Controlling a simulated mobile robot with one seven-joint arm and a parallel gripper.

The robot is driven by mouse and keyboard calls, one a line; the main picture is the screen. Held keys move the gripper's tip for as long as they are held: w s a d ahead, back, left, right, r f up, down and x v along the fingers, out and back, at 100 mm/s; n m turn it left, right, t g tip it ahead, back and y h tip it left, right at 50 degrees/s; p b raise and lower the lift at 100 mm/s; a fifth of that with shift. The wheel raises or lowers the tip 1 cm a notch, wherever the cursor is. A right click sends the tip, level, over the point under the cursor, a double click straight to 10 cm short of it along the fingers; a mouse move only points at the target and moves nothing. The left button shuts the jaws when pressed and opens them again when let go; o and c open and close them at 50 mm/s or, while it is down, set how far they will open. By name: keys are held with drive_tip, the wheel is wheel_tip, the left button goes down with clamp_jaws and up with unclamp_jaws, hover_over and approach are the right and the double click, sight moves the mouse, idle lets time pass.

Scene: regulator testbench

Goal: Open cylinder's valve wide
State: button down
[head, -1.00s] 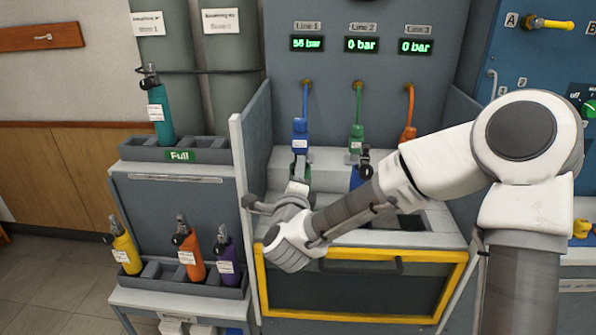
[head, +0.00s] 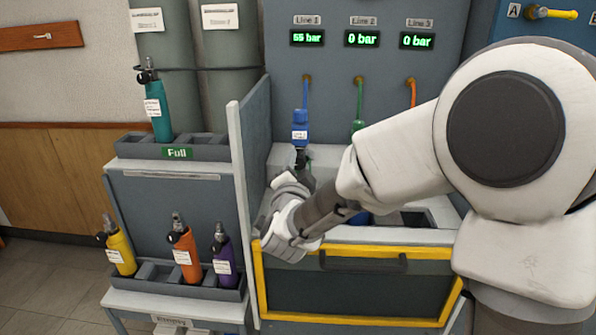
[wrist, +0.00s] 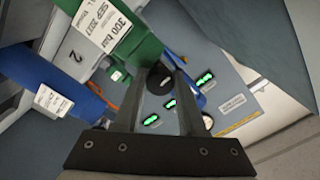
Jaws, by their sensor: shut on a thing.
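The cylinder under Line 1 is mostly hidden by my arm in the head view. In the wrist view it is a green cylinder (wrist: 136,42) with white labels, one reading 300 bar. Its black round valve knob (wrist: 161,80) lies between my gripper's fingertips (wrist: 160,74), and the gripper is shut on it. In the head view my gripper (head: 303,182) is just below the blue regulator (head: 300,134) and black valve fitting (head: 301,158). The Line 1 display (head: 321,38) reads about 55 bar.
Line 2 and Line 3 displays (head: 362,39) (head: 417,41) read 0 bar. A blue cylinder (wrist: 58,88) stands close beside the green one. A grey side panel (head: 250,150) is left of my gripper. Racks at left hold teal (head: 158,108), yellow (head: 121,252), orange (head: 186,252) and purple (head: 223,258) cylinders.

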drive_tip(key=n+b, duration=0.1)
drive_tip(key=n, duration=0.4)
drive_tip(key=shift+n, duration=0.4)
idle(0.4)
drive_tip(key=shift+c, duration=2.4)
unclamp_jaws()
drive_tip(key=shift+s, duration=0.1)
